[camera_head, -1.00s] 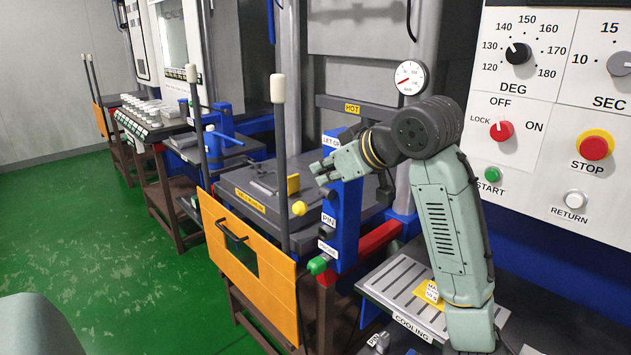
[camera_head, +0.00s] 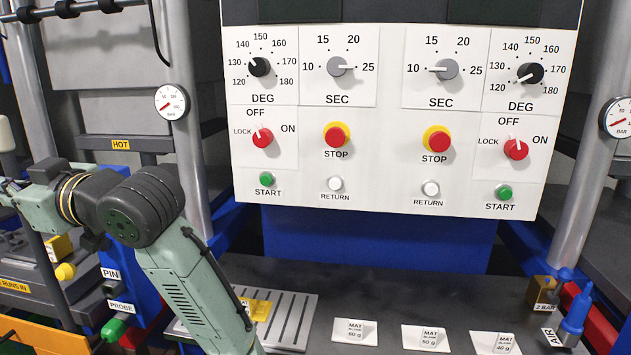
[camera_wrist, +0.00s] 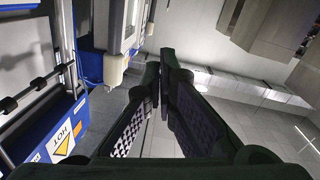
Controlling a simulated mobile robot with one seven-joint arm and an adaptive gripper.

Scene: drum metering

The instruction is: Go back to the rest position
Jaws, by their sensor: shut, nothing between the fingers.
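My gripper (camera_wrist: 164,82) shows in the wrist view with its two dark, textured fingers meeting at the tips. It is shut with nothing between them. In the head view my arm rises from the bottom left and bends left at the elbow. The gripper end lies by the left edge of that view, partly cut off. It is in the air in front of the left press and touches nothing that I can see.
The control panel (camera_head: 385,110) fills the middle. Below it is a dark shelf with a slotted cooling rack (camera_head: 290,318) and several labelled mats, one a white 60 g mat (camera_head: 355,331). A blue AIR handle (camera_head: 577,310) stands right. A yellow knob (camera_head: 65,271) is under my arm.

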